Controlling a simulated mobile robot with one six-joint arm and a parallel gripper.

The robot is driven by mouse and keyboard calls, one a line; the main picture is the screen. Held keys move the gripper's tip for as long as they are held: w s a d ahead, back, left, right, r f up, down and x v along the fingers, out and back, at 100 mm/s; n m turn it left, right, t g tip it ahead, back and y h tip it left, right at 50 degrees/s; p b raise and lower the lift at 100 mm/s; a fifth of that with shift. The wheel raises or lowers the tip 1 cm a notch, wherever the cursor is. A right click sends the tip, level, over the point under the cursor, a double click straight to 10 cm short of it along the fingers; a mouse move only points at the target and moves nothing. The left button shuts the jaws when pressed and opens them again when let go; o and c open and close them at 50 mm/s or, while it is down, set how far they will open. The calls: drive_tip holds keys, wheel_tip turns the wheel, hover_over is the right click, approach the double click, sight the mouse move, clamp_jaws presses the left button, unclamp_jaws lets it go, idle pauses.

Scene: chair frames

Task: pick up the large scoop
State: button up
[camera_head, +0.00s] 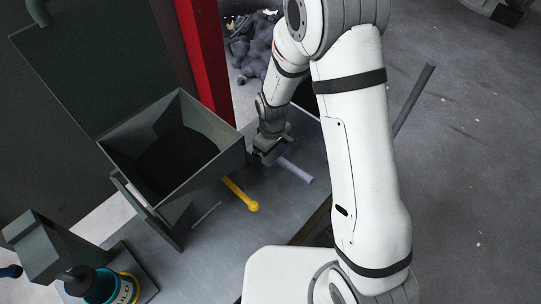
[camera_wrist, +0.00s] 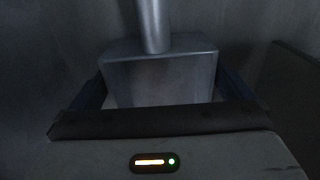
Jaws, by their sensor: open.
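A grey metal scoop (camera_wrist: 160,78) with a boxy body and a round grey handle (camera_wrist: 152,25) fills the middle of the wrist view. In the head view a pale grey handle (camera_head: 295,170) sticks out to the right from under my gripper (camera_head: 268,156), and its body is mostly hidden there. My gripper is open. In the wrist view its dark fingers stand to the left and right of the scoop's body, with the body between them. I cannot tell whether either finger touches it.
A grey hopper bin (camera_head: 222,137) stands just left of my gripper. A yellow-handled tool (camera_head: 240,195) and a thin rod (camera_head: 206,214) lie near it on the grey surface (camera_head: 250,225). A red post (camera_head: 205,55) rises behind.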

drive_tip(key=shift+f, duration=1.05)
drive_tip(key=shift+c, duration=0.4)
drive_tip(key=c, duration=0.7)
